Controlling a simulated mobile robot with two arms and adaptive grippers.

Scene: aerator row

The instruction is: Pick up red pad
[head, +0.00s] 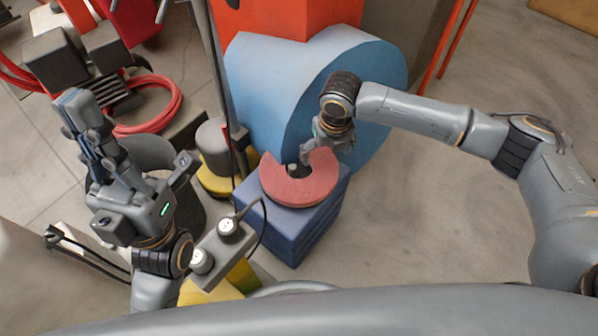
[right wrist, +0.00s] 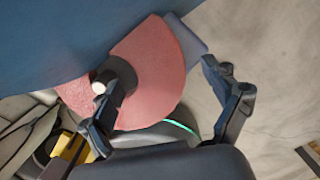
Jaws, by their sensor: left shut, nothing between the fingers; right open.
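The red pad (head: 305,184) is a thick disc with a notch cut in its back-left side. It lies on top of a dark blue block (head: 287,236); it also shows in the right wrist view (right wrist: 158,62). My right gripper (head: 322,146) is over the pad's back edge. In the right wrist view my right gripper (right wrist: 165,82) is open, one finger over the pad's notch and the other past its right side. I cannot tell whether the fingers touch it. My left gripper (head: 72,102) is shut and empty, well left of the pad.
A large light blue rounded body (head: 270,85) stands right behind the pad. A thin grey pole (head: 217,70) and a grey box with two round knobs (head: 222,250) are left of the block. A red hose (head: 165,112) lies further left. Floor to the right is clear.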

